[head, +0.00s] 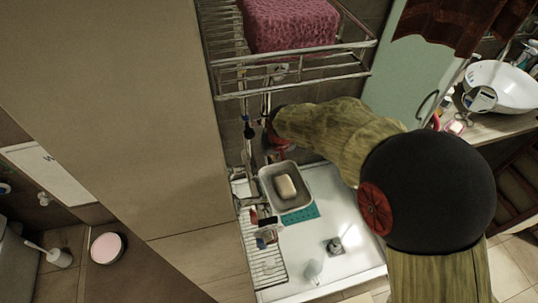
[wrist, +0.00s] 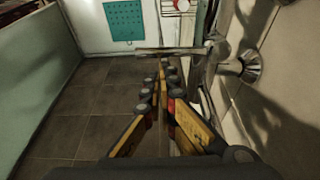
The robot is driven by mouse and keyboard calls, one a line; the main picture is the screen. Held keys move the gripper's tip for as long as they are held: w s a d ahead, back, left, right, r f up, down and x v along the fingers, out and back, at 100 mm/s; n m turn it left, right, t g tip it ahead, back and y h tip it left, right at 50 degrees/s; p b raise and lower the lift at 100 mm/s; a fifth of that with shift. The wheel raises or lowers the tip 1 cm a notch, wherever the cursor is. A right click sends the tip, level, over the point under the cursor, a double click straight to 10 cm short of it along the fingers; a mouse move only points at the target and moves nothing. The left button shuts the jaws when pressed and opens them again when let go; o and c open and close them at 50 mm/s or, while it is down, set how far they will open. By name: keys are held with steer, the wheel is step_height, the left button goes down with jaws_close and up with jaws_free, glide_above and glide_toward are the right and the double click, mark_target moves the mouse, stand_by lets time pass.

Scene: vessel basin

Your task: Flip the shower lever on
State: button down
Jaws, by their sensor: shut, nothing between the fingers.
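The chrome shower fixture (head: 246,180) is on the wall below the wire rack, left of the soap dish. In the wrist view, a round chrome wall fitting (wrist: 238,68) is at the right, and a horizontal chrome bar (wrist: 165,50) lies just beyond the fingertips. I cannot tell for sure which part is the lever. My gripper (wrist: 161,72) is shut and empty, pointing toward the bar; contact is unclear. In the head view, my arm reaches in from the right, and the gripper is mostly hidden behind the arm and the rails.
A wire rack (head: 224,88) with a pink towel (head: 290,24) is above. A metal dish (head: 268,193) holds soap (head: 286,187). Below are a teal mat (head: 304,214) and the white shower tray (head: 350,265). A beige panel (head: 120,110) stands left.

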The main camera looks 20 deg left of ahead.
steer(key=shift+w+d+f, duration=0.15)
steer(key=shift+w+f, duration=0.05)
steer(key=shift+f, duration=0.15)
steer(key=shift+s, duration=0.15)
steer(key=shift+s+d, duration=0.95)
steer(key=shift+d, duration=0.25)
steer(key=shift+s, duration=0.1)
